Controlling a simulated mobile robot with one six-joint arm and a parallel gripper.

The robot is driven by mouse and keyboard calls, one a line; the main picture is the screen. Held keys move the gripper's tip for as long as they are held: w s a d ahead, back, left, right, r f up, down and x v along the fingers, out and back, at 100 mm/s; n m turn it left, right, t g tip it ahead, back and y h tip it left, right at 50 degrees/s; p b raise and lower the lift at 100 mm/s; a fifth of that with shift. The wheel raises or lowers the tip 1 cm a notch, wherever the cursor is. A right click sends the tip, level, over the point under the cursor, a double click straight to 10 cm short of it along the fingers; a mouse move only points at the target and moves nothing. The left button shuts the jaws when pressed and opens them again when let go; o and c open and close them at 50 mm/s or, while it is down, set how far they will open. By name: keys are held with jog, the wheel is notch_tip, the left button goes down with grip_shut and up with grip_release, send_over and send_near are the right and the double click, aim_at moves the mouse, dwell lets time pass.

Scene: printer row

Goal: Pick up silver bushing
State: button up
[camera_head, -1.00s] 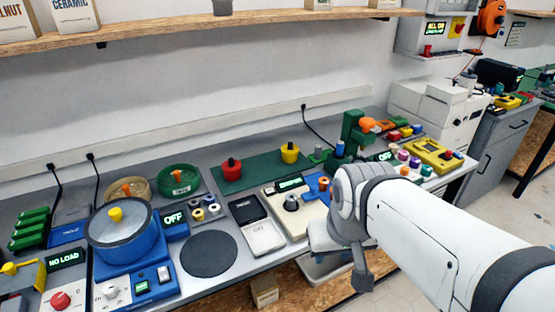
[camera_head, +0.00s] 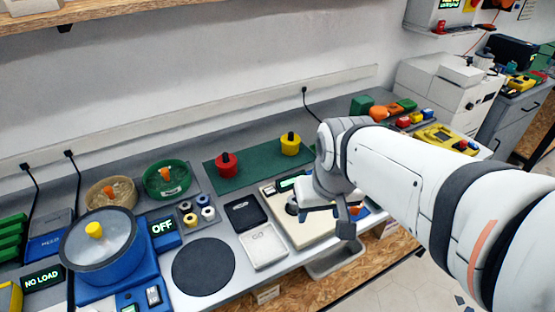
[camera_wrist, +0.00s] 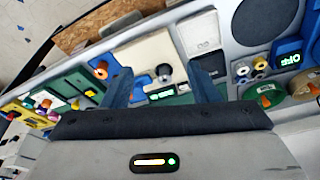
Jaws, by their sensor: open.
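Several small ring-shaped bushings (camera_head: 208,213) stand close together beside the OFF display in the head view; some look silver-white, one yellowish. They also show in the wrist view (camera_wrist: 242,69), right of my gripper. At this size I cannot tell for certain which is the silver bushing. A round silver-grey piece (camera_wrist: 164,72) on a cream device shows between my fingers, some way beyond them. My gripper (camera_wrist: 161,80) is open, with nothing between its fingers. In the head view my gripper (camera_head: 334,212) hangs over the cream device, to the right of the bushings.
A blue pot (camera_head: 110,262) with a grey lid and a dark round pad (camera_head: 203,266) lie left and front of the bushings. A white-topped scale (camera_head: 263,246) lies between bushings and cream device (camera_head: 312,228). Green and tan bowls stand behind. A green mat (camera_head: 240,176) holds red and yellow pots.

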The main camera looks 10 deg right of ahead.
jog(key=w+f+m+g, duration=0.15)
jog(key=w+f, duration=0.25)
jog(key=w, duration=0.7)
jog(key=m+g+p, duration=0.1)
send_over(293, 202)
notch_tip(293, 202, down, 7)
jog(key=shift+f, duration=0.1)
jog(key=f, duration=0.2)
jog(key=f+p, duration=0.1)
jog(key=f, duration=0.2)
jog(key=f+p, duration=0.1)
jog(key=f, duration=0.2)
jog(key=shift+w+d+f, duration=0.1)
jog(key=shift+w+d, duration=0.15)
jog(key=shift+w, duration=0.1)
jog(key=c, duration=0.9)
